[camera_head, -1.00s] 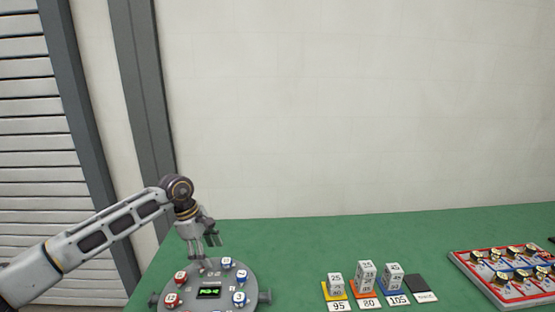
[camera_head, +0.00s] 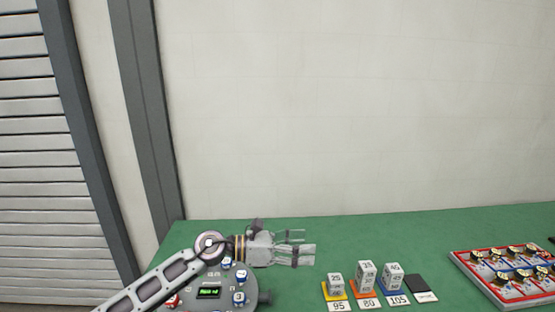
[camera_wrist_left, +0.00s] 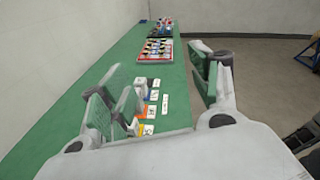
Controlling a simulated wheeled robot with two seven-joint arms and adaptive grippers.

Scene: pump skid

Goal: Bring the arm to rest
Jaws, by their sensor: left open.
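My left arm comes in from the lower left in the head view. My left gripper (camera_head: 302,248) is open and empty, held level above the green table and pointing right. Its two sides also show apart in the left wrist view (camera_wrist_left: 165,95). The gripper is to the right of the round grey pump unit (camera_head: 252,290), and my arm hides part of that unit. My right gripper is not in view.
Numbered weight blocks (camera_head: 366,275) stand on coloured pads, with a bare dark pad (camera_head: 416,283) beside them. A red-edged tray (camera_head: 480,283) of several capped items is at the right. The green table (camera_head: 420,230) is clear behind them.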

